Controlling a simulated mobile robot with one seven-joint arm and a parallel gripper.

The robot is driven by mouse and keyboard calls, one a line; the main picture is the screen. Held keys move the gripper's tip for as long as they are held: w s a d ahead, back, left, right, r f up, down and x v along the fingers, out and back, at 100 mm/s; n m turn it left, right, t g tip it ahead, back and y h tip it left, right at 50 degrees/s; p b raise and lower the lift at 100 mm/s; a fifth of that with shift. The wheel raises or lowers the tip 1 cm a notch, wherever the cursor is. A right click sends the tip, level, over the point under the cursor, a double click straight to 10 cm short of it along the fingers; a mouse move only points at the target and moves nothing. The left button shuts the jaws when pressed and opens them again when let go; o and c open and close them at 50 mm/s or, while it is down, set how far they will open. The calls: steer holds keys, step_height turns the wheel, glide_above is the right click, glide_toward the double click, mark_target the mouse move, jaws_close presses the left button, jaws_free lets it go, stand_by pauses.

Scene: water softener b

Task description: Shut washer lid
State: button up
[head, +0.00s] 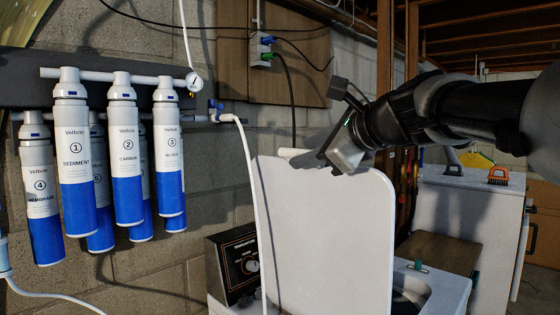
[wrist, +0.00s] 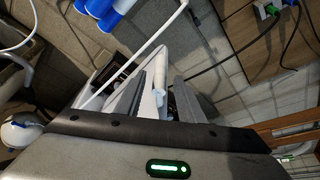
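The washer lid (head: 335,235) is a white panel standing raised and nearly upright over the washer body (head: 440,280) in the head view. My gripper (head: 308,163) is at the lid's upper edge, reaching in from the right. In the wrist view its two grey fingers (wrist: 160,92) are spread apart. A white edge and a white tube-like piece show between them; I cannot tell whether the fingers touch the lid. Part of the washer's round opening shows right of the lid, and the rest is hidden behind it.
Blue-and-white filter cartridges (head: 75,165) hang on the left wall. A white hose (head: 250,185) runs down beside the lid's left edge. A black control box (head: 238,262) sits at the lower left. A white cabinet (head: 455,215) stands at the right. A wall outlet (head: 260,50) has cords.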

steer(key=x, duration=0.6)
steer(key=shift+w+a, duration=0.15)
steer(key=shift+f, duration=0.15)
jaws_close()
